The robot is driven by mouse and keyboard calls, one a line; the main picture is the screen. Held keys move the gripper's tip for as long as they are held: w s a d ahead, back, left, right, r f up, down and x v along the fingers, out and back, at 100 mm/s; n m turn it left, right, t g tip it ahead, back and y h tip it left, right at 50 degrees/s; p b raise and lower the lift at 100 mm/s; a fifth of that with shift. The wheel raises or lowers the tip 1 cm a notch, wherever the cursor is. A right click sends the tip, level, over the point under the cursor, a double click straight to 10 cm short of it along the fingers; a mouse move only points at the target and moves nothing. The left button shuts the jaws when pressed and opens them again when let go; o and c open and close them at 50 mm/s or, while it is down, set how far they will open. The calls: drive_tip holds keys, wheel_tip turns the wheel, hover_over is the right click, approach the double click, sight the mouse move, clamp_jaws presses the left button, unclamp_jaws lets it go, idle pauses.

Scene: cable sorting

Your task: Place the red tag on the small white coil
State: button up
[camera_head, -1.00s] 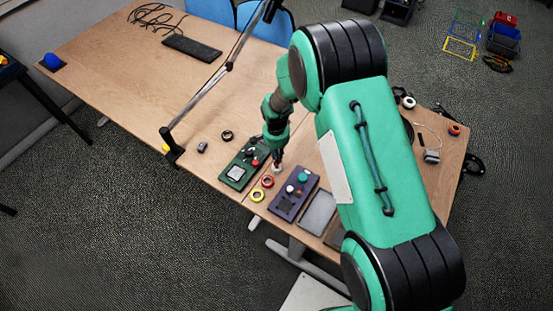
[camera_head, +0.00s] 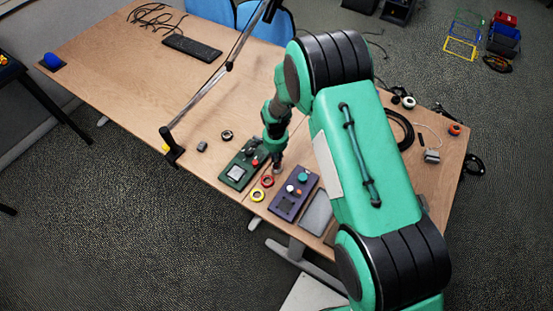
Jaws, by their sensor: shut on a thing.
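My gripper (camera_head: 277,166) points down at the table, in the gap between the green board and the purple board. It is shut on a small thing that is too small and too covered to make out. A small pale spot shows right under the fingertips; I cannot tell whether it is a coil. A white coil (camera_head: 408,102) lies at the far right of the table, beyond my arm. I cannot pick out the red tag for certain.
A green board (camera_head: 238,173) and a purple board (camera_head: 290,205) flank my gripper. A red ring (camera_head: 267,181) and a yellow ring (camera_head: 256,195) lie between them. A grey tray (camera_head: 317,212) is to the right. A lamp arm (camera_head: 205,97) rises at the left.

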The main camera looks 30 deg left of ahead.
drive_tip(key=o, duration=0.8)
drive_tip(key=shift+r, duration=0.1)
wheel_tip(320, 180, up, 12)
drive_tip(key=shift+a+p, duration=0.15)
drive_tip(key=shift+p, duration=0.15)
idle(0.9)
